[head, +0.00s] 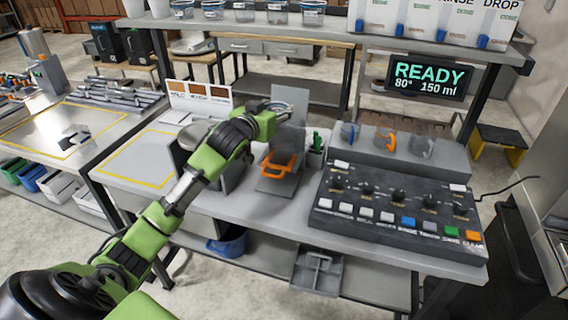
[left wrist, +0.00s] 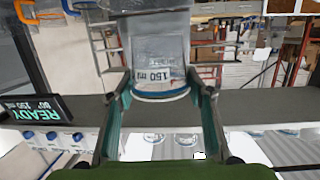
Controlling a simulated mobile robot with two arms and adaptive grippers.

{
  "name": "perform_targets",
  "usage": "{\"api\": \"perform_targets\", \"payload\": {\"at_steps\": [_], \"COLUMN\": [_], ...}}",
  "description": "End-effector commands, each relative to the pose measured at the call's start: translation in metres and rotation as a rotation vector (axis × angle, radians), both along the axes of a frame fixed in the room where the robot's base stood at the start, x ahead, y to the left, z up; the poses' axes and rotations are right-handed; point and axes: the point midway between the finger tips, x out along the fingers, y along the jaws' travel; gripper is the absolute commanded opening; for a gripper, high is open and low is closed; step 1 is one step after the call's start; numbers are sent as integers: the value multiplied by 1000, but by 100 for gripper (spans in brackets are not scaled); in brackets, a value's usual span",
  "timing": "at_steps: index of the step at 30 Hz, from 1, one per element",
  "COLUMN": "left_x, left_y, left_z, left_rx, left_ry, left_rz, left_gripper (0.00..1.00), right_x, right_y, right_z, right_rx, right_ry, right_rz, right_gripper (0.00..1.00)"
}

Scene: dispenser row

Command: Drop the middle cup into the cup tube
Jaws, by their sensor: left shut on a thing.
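My left gripper (head: 279,106) is shut on a clear cup in the head view, above the back of the grey worktop. In the left wrist view the cup (left wrist: 160,50) sits between the two fingers, with a "150 ml" label and a blue band at one end. A grey upright piece (head: 290,138) stands just below the gripper, with an orange-handled part (head: 281,164) in front of it. I cannot tell for certain which part is the cup tube. My right gripper is not in view.
Several labelled cups stand on the upper shelf (head: 200,26). A display (head: 428,78) reads READY.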

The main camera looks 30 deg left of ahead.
Motion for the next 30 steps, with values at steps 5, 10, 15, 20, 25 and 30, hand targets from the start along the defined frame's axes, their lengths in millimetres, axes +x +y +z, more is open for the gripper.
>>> {"api": "perform_targets", "payload": {"at_steps": [5, 10, 15, 20, 25, 30], "left_x": [0, 0, 0, 0, -7, -30], "left_y": [0, 0, 0, 0, -1, -6], "left_z": [-1, -1, -1, -2, -1, 4], "left_rx": [0, 0, 0, 0, 1, 2], "left_ry": [-1, -1, -1, 0, -1, -1], "left_rz": [0, 0, 0, 0, -1, -1], "left_gripper": [33, 61, 67, 67, 67, 67], "right_x": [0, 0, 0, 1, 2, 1], "right_y": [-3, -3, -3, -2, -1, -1], "right_z": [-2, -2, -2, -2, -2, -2], "right_rx": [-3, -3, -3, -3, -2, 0], "right_ry": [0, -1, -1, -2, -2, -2], "right_rz": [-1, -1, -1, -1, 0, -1], "right_gripper": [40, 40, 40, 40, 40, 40]}}
